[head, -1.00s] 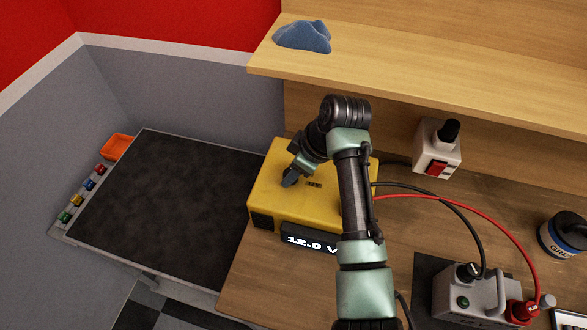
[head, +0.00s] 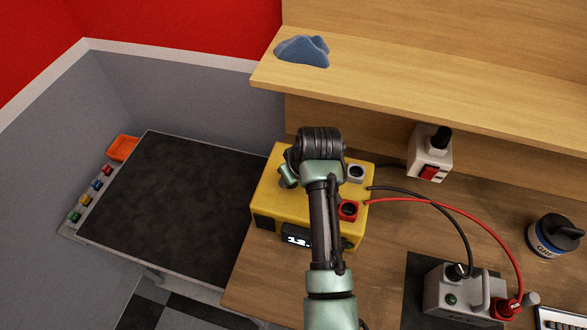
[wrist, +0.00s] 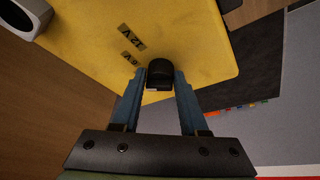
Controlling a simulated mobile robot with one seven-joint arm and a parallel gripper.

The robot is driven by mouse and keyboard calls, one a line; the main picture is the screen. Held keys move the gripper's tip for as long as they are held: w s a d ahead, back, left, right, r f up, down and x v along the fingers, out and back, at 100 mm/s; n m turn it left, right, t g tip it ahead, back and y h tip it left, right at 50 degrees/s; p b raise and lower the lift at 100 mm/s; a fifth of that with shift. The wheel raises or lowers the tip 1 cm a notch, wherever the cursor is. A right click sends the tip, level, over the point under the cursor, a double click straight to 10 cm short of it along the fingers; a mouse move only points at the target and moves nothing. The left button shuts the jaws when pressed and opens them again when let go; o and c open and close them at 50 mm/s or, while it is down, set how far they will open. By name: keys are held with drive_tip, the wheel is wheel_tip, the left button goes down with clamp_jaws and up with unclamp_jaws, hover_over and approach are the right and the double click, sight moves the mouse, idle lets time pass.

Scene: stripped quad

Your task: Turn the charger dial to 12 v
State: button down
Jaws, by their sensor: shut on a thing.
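The yellow charger (head: 268,190) stands on the wooden bench; it also shows in the wrist view (wrist: 205,45). Its black dial (wrist: 160,70) sits between the two blue fingers of my gripper (wrist: 160,80), which is shut on it. A small pale mark shows at the dial's lower edge in the wrist view. The 12 V label (wrist: 130,37) and the 6 V label (wrist: 131,59) lie to the dial's upper left there. In the head view my arm hides the dial and most of the gripper. The charger's display (head: 297,239) shows "12."; the rest is covered.
Red and black cables run from the charger's right side to a grey device (head: 440,290). A white box with a red switch (head: 429,171) and a dark canister (head: 553,236) stand further right. A wooden shelf (head: 400,95) overhangs behind. A dark-topped table (head: 165,195) is left.

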drive_tip(key=m+h+p, duration=0.1)
drive_tip(key=m, duration=0.1)
drive_tip(key=m+p, duration=0.1)
drive_tip(key=m, duration=0.1)
drive_tip(key=m+h, duration=0.1)
drive_tip(key=m, duration=0.1)
drive_tip(key=shift+a+r+h+p, duration=0.1)
drive_tip(key=shift+a+h+p, duration=0.2)
drive_tip(key=shift+a+p, duration=0.1)
drive_tip(key=m+h, duration=0.1)
drive_tip(key=m, duration=0.2)
drive_tip(key=m+h, duration=0.1)
drive_tip(key=m, duration=0.1)
drive_tip(key=shift+w+m, duration=0.1)
drive_tip(key=shift+m, duration=0.3)
drive_tip(key=shift+c, duration=2.3)
unclamp_jaws()
drive_tip(key=b+v, duration=0.2)
drive_tip(key=v, duration=1.1)
drive_tip(key=shift+w+b, duration=0.25)
drive_tip(key=shift+b, duration=0.1)
drive_tip(key=shift+a, duration=0.1)
